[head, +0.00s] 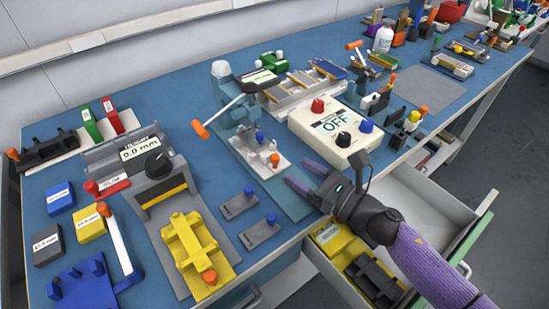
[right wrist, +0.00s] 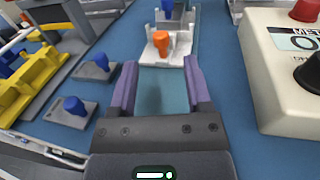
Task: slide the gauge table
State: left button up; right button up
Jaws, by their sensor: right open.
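A small white table (head: 242,152), which I take for the gauge table, sits on a teal track (head: 291,203) under a grey stand with an orange-handled lever (head: 201,129). It carries a blue knob (head: 260,137) and an orange knob (head: 275,159). In the right wrist view the white table (right wrist: 176,77) lies straight ahead, with the orange knob (right wrist: 160,41) nearest. My right gripper (head: 302,175) is open and empty over the near end of the track. Its fingertips (right wrist: 160,76) are just short of the table's near edge; I cannot tell whether they touch. My left gripper is out of view.
A cream meter box (head: 336,127) reading OFF stands close on the right. Two grey blocks with blue knobs (head: 239,203) and a yellow fixture (head: 196,250) lie to the left. An open drawer (head: 420,190) is below the table edge, near my right arm.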

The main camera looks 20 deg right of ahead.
aim_at(275, 156)
jog(key=x, duration=0.7)
jog(key=shift+w, duration=0.2)
jog(key=shift+a, duration=0.1)
grip_shut()
dwell(0.4)
dwell(0.4)
